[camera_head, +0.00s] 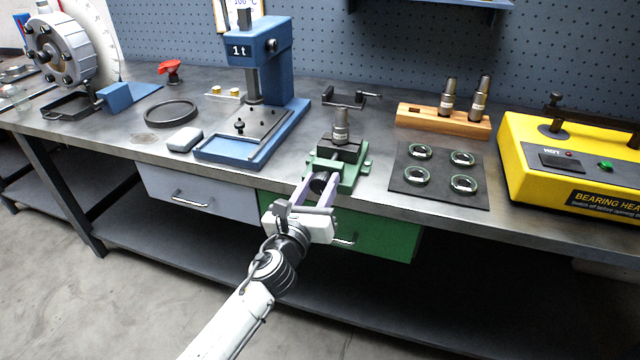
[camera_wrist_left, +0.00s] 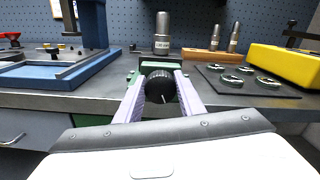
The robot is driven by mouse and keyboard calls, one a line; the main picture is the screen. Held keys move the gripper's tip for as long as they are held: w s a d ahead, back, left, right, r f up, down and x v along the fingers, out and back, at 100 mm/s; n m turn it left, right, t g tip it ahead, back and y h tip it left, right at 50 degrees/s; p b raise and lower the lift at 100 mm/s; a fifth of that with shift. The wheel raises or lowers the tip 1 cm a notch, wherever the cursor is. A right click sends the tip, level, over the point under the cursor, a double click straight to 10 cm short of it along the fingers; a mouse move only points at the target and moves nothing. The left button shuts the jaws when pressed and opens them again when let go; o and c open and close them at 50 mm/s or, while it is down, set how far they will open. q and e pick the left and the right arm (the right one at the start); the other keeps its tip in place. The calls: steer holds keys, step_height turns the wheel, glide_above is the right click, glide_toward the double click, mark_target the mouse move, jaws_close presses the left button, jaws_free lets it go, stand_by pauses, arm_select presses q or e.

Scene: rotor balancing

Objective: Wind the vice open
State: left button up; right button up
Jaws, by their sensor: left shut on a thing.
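The green vice (camera_head: 349,172) stands at the front edge of the bench, with a steel cylindrical part (camera_head: 341,127) upright between its dark jaws. In the left wrist view the same cylinder (camera_wrist_left: 162,32) rises behind the vice. The vice's black round knob (camera_wrist_left: 160,86) with a white mark faces the front, and it shows in part in the head view (camera_head: 319,182). My left gripper (camera_head: 314,190) reaches in from the front, its two pale fingers on either side of the knob and shut on it. My right gripper is not in view.
A blue press (camera_head: 262,70) marked 1t stands left of the vice. A dark mat (camera_head: 440,187) with several rings lies to the right, with a wooden block (camera_head: 443,120) behind it and a yellow bearing heater (camera_head: 570,165) beyond. A puller-like tool (camera_head: 350,98) is behind the vice.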

arm_select(q)
steer(key=n, duration=0.4)
steer(key=shift+f, duration=0.1)
steer(key=n, duration=0.4)
steer(key=shift+a+f+b, duration=0.1)
steer(key=shift+b, duration=0.3)
steer(key=n, duration=0.3)
steer(key=shift+n, duration=0.3)
steer(key=n, duration=0.4)
steer(key=shift+f+n, duration=0.1)
steer(key=shift+n, duration=0.2)
steer(key=n, duration=0.3)
steer(key=shift+n, duration=0.3)
steer(key=n+p, duration=0.1)
steer(key=n, duration=0.2)
steer(key=shift+n, duration=0.4)
steer(key=n+p, duration=0.1)
steer(key=n, duration=0.3)
steer(key=shift+f+n+p, duration=0.1)
steer(key=shift+n+p, duration=0.25)
steer(key=shift+n, duration=1.65)
